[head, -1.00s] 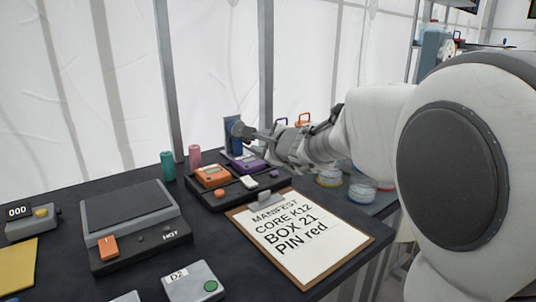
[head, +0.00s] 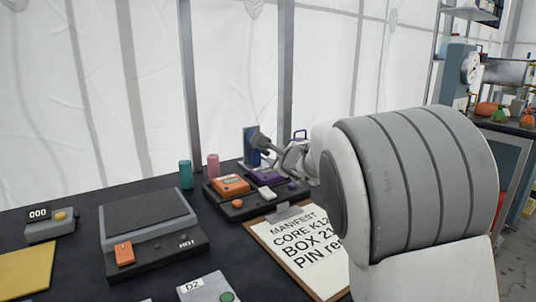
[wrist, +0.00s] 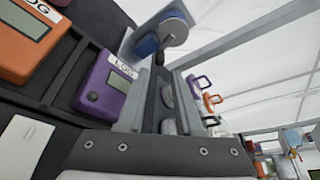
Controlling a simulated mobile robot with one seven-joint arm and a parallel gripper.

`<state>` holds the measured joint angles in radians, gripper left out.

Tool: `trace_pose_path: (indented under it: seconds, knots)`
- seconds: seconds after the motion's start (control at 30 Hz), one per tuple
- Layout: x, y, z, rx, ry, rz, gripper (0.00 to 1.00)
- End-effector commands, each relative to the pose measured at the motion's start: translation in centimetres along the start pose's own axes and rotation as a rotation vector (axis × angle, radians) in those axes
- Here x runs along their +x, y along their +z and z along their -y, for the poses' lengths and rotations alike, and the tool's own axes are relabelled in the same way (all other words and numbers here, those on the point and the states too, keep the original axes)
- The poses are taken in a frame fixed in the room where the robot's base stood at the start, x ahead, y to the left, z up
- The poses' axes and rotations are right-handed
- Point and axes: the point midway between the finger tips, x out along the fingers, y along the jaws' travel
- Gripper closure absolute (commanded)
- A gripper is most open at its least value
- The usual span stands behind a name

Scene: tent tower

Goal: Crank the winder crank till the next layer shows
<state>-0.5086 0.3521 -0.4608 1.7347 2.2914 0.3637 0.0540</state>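What looks like the winder is a blue upright panel (head: 249,139) at the back of the bench. A dark grey round end (head: 261,142) shows before it, and I cannot tell if this is the crank or part of my gripper. In the wrist view the panel (wrist: 128,45) carries a blue hub and a grey cylinder (wrist: 175,31), likely the crank. My gripper (wrist: 164,80) points at it with the fingertips just below the cylinder. I cannot tell whether they touch it, or how wide the fingers are parted. My arm hides much of the gripper in the head view.
A black tray with an orange device (head: 231,184) and a purple device (head: 267,175) sits in front of the panel. Teal (head: 186,174) and pink (head: 213,165) cylinders stand left. A manifest clipboard (head: 300,245) and hot plate (head: 148,215) lie nearer.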

Motion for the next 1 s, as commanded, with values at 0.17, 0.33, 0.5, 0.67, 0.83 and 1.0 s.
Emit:
trace_pose_path:
  seconds: [0.17,0.33,0.5,0.67,0.83,1.0]
  knots:
    - [3.2,-0.1,0.0,0.000,0.000,-0.001,0.66]
    - [5.6,-0.1,-0.1,-0.001,0.000,-0.001,0.66]
    - [7.1,-0.1,0.0,0.000,0.000,-0.001,0.66]
    - [7.6,0.0,0.0,0.001,0.000,0.001,0.66]
    - [7.6,0.0,0.0,0.001,0.000,0.000,0.66]
    - [7.6,0.0,0.0,0.001,0.000,0.000,0.82]
